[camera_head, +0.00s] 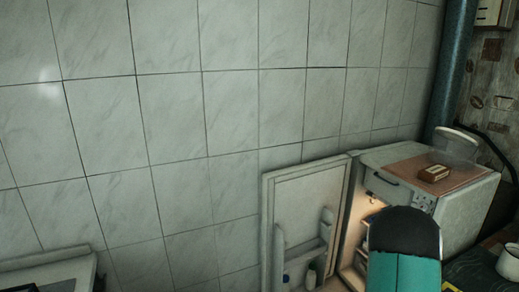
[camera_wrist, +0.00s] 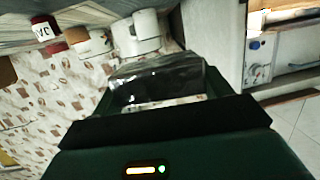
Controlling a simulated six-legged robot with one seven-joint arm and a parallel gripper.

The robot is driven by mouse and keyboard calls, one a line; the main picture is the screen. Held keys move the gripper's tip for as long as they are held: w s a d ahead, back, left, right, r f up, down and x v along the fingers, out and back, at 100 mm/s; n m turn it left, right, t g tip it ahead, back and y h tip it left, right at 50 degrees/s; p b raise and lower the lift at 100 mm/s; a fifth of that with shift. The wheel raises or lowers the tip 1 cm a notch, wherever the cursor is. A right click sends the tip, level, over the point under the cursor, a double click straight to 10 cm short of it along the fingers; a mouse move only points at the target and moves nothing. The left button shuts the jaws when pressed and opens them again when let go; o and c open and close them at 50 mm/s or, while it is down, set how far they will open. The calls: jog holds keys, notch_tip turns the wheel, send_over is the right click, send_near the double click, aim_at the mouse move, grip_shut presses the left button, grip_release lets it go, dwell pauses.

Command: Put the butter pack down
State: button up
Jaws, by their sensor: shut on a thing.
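My gripper (camera_wrist: 160,90) fills the lower middle of the wrist view, its dark green fingers on either side of a glossy, dark, film-like thing. This looks like the butter pack (camera_wrist: 155,75), held between the fingers. Its label cannot be read, and its lower part is hidden by my gripper. In the head view my teal and black arm stands in front of the open fridge (camera_head: 390,165) at lower right. The fingers and the held pack do not show there.
The fridge door (camera_head: 305,225) stands open with items on its shelf. A small brown and cream block (camera_head: 434,173) lies on the fridge's brown top. A white pot (camera_head: 508,262) is at lower right.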

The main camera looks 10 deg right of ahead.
jog(key=w+a+f+n+t+y, duration=0.35)
jog(key=w+a, duration=0.55)
jog(key=a, duration=0.4)
jog(key=w+a+f+n+t+y, duration=0.3)
jog(key=w+a+n+t, duration=0.15)
jog(key=w+a, duration=0.65)
jog(key=a+f+n+t+y, duration=0.1)
jog(key=a+f+n+y, duration=0.1)
jog(key=a, duration=1.2)
jog(key=w+a+f+n+t+y, duration=0.1)
jog(key=a+n+y, duration=0.3)
jog(key=a, duration=1.1)
jog(key=f+t+y, duration=0.1)
jog(key=y, duration=0.1)
jog(key=shift+a+f+n+y, duration=0.2)
jog(key=shift+f+n+y, duration=0.15)
jog(key=shift+f+n, duration=0.05)
